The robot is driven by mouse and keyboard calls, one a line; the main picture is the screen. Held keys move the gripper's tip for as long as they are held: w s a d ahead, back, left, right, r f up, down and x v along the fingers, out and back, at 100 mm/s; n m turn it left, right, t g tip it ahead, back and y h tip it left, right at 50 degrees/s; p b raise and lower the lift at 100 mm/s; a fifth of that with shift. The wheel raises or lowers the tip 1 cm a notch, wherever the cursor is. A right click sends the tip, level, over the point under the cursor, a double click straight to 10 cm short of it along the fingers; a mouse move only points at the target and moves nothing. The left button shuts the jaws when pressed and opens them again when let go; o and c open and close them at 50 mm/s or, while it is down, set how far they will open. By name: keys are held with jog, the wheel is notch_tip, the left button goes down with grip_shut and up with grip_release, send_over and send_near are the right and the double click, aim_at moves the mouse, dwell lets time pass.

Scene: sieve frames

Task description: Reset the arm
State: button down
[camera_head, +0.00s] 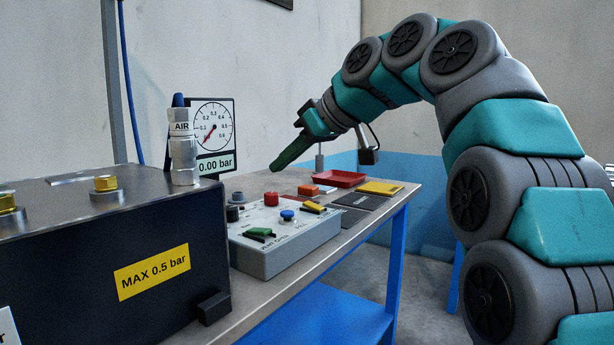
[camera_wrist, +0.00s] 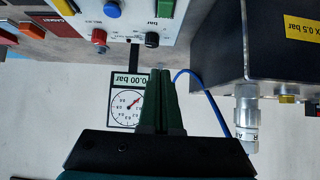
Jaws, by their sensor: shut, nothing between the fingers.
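My arm (camera_head: 490,120) rises at the right and bends over toward the table. My gripper (camera_head: 278,165) hangs above the back of the control box, in the air, with its dark green fingers pointing down and left. In the wrist view, the fingers (camera_wrist: 161,75) lie together with nothing between them. They appear in front of the pressure gauge (camera_wrist: 127,105) there. The same gauge (camera_head: 212,126) reads 0.00 bar in the head view.
The control box (camera_head: 285,255) has several coloured buttons and switches. A dark tank (camera_head: 90,270) marked MAX 0.5 bar stands left, with an AIR fitting (camera_head: 182,155). A red tray (camera_head: 339,178) and yellow piece (camera_head: 380,187) lie on the table's right.

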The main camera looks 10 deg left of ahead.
jog(key=s+d+f+m+g+h, duration=0.1)
jog(key=s+d+f+m+h, duration=0.3)
jog(key=d+f, duration=0.55)
jog(key=s+d+f+m+g+h, duration=0.1)
jog(key=s+d+f+m, duration=0.45)
jog(key=f, duration=0.65)
jog(key=s+d+f+m+g+h, duration=0.2)
jog(key=s+d+f, duration=0.6)
jog(key=s+f, duration=0.2)
jog(key=s+d+f+m+g+h, duration=0.1)
jog(key=s+d+f+h, duration=0.1)
jog(key=s+d+f, duration=0.6)
jog(key=s+f, duration=0.2)
jog(key=s, duration=0.5)
jog(key=shift+d+f+m+g, duration=0.15)
jog(key=shift+f+m+g, duration=0.15)
jog(key=shift+m+g, duration=0.1)
